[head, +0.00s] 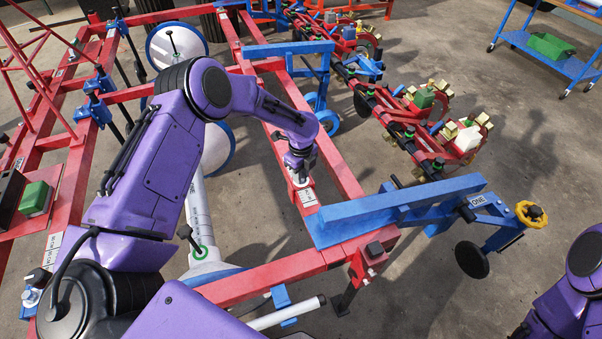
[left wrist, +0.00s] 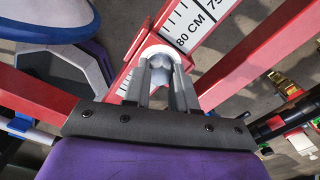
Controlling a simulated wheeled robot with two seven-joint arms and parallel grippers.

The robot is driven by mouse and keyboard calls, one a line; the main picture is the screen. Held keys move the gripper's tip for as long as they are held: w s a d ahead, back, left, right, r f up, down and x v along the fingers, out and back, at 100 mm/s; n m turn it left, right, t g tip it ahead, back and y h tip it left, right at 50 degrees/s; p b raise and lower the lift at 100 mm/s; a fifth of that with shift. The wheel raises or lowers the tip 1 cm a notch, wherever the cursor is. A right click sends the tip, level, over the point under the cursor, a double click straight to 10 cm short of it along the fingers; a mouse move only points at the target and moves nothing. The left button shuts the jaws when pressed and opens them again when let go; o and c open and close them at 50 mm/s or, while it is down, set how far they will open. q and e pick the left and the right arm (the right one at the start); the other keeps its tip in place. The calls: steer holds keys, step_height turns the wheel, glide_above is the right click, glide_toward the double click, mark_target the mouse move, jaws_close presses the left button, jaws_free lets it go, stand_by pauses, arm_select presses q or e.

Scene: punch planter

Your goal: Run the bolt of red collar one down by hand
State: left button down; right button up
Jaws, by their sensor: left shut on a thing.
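My left gripper (head: 300,178) reaches down onto the long red beam (head: 345,178) of the planter frame. In the left wrist view its two grey fingers (left wrist: 166,88) are shut on the sides of a pale grey bolt (left wrist: 162,62). The bolt stands in a round white opening or washer on a red part (left wrist: 150,38), which I take for the collar. How far the bolt is down cannot be told. A white scale (left wrist: 195,22) marked "80 CM" runs beside it. In the head view the gripper hides the bolt. My right gripper is out of view.
A blue bar (head: 400,208) lies across the frame just right of my left gripper, with a unit labelled "ONE" (head: 478,201) and a yellow knob (head: 531,214). A red block with a dark bolt (head: 374,250) sits at the near corner. A blue cart (head: 560,50) stands far right.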

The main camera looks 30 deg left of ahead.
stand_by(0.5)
arm_select(q)
steer(key=c, duration=0.9)
jaws_free()
step_height(320, 180, up, 11)
steer(key=shift+f, duration=0.2)
step_height(320, 180, up, 11)
steer(key=shift+f, duration=0.2)
